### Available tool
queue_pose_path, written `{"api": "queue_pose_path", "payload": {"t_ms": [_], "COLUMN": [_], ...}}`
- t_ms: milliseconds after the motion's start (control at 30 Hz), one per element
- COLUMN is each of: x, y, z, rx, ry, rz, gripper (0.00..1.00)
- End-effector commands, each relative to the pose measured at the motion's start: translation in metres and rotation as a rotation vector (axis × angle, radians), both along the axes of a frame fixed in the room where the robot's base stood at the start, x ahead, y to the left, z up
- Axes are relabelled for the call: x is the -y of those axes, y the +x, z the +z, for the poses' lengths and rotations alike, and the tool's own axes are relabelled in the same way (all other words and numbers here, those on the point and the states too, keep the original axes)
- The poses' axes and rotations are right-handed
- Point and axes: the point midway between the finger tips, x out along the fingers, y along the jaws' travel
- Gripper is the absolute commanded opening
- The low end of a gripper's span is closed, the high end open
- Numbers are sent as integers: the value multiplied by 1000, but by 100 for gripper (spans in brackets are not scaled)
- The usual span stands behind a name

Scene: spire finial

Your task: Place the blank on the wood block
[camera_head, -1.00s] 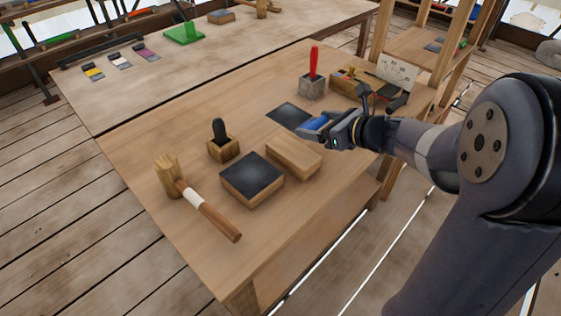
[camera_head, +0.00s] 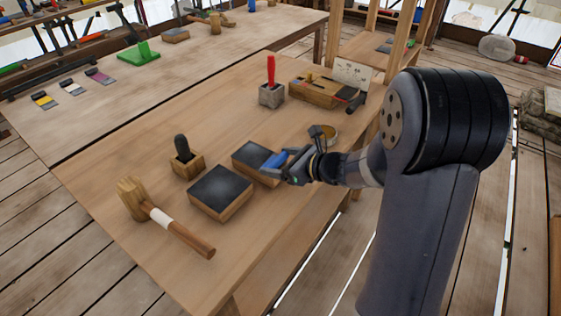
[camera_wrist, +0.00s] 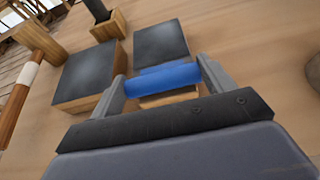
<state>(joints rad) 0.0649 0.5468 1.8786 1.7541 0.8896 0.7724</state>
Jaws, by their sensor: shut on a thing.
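The blank is a thin dark square sheet (camera_head: 250,153) with a blue roll (camera_head: 276,160) along its near edge. My gripper (camera_head: 281,166) is shut on this blue roll. In the wrist view the blue roll (camera_wrist: 163,82) spans between my fingers, with the dark sheet (camera_wrist: 160,42) beyond it. The sheet lies over the wood block (camera_head: 254,175) and hides most of its top. Part of the block (camera_wrist: 166,99) shows below the roll in the wrist view. I cannot tell whether the sheet touches the block.
A similar block with a dark top (camera_head: 221,189) stands close to the left. A mallet (camera_head: 165,218), a small wooden holder with a dark-handled tool (camera_head: 187,162) and a grey block with a red handle (camera_head: 271,95) are on the table.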

Motion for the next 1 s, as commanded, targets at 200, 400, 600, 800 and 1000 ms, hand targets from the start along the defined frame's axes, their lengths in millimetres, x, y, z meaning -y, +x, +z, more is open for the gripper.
{"api": "queue_pose_path", "payload": {"t_ms": [200, 400, 600, 800, 1000], "x": [0, 0, 0, 0, 22], "y": [0, 0, 0, 0, -15], "z": [-3, -3, -3, 1, 12], "rx": [1, 0, 0, 0, 1], "ry": [1, 0, 0, 0, 1], "rz": [0, 0, 0, 0, -5], "gripper": [45, 92, 99, 99, 99]}}
